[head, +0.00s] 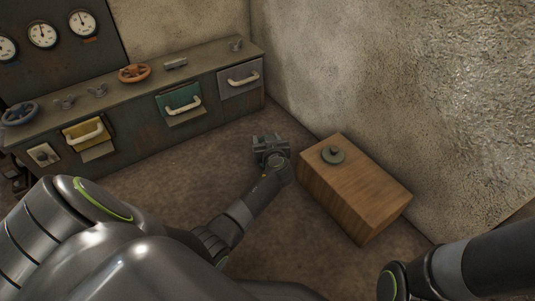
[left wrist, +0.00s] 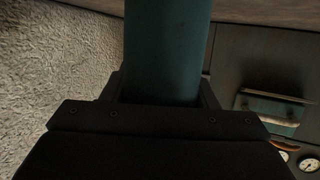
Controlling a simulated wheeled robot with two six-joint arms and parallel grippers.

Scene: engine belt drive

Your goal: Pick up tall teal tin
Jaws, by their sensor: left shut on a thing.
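The tall teal tin (left wrist: 166,50) fills the middle of the left wrist view as a smooth teal cylinder between my fingers. My left gripper (head: 269,146) is shut on it, over the floor just left of the wooden box. In the head view the held tin cannot be made out at the gripper. The tin's far end runs out of the top of the left wrist view. My right arm enters the head view at the lower right, but its gripper is out of view.
A wooden box (head: 350,196) stands by the wall with a round dark green lidded or knobbed object (head: 332,155) on top. A long metal cabinet (head: 140,129) with yellow, teal and grey drawers, handwheels and gauges runs along the back. Floor between is clear.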

